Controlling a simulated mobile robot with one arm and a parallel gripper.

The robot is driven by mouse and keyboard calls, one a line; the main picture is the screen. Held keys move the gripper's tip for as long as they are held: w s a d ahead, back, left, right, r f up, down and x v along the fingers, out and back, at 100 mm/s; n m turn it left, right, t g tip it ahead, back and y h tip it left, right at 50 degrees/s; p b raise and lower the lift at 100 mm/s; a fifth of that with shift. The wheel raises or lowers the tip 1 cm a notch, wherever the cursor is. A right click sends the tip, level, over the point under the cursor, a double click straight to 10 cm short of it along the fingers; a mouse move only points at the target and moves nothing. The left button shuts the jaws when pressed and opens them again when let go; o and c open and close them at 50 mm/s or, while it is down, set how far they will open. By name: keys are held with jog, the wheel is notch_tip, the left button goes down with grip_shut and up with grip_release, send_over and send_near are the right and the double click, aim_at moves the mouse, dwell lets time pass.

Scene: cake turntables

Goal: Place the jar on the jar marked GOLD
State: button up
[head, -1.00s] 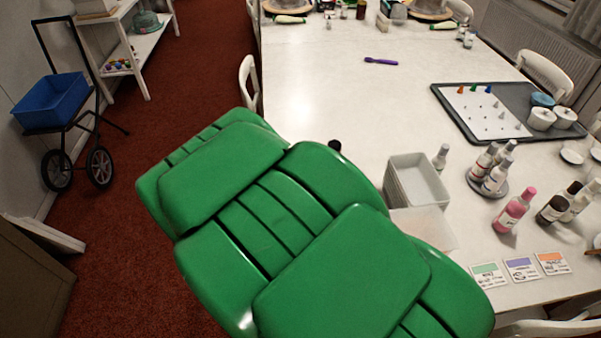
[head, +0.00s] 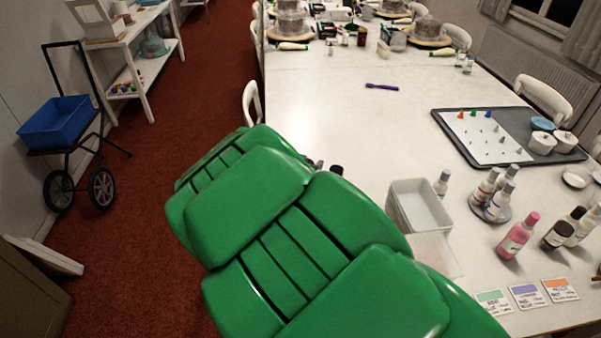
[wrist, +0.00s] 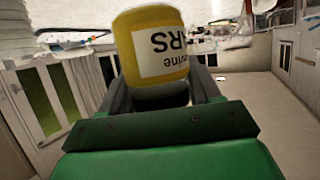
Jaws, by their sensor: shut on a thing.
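A yellow jar (wrist: 147,28) with a white lettered label fills the upper middle of the wrist view. My gripper (wrist: 160,92) is shut on it, with a dark finger on each side; the label's lettering looks turned over. In the head view my green arm covers the near middle and hides the jar and most of the gripper. Small jars and bottles stand at the far end of the table, too small to read. I cannot make out a jar marked GOLD.
The white table (head: 330,95) has a clear middle, with a purple tool (head: 381,87). On its right are a white tub (head: 419,205), a grey tray (head: 560,150), several bottles (head: 517,236) and colour cards (head: 527,295). A cart with a blue bin (head: 57,122) stands left.

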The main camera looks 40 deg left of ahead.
jog(key=shift+w+a+f, duration=1)
jog(key=shift+a+f, duration=0.1)
jog(key=shift+f, duration=0.25)
jog(key=shift+w+a+f, duration=1)
jog(key=shift+a+f, duration=0.15)
jog(key=shift+f, duration=0.25)
jog(key=shift+w+a+f, duration=1)
jog(key=shift+a+f, duration=0.1)
jog(key=shift+f, duration=1.5)
jog(key=shift+f, duration=0.1)
jog(key=o, duration=1.1)
jog(key=shift+o, duration=0.2)
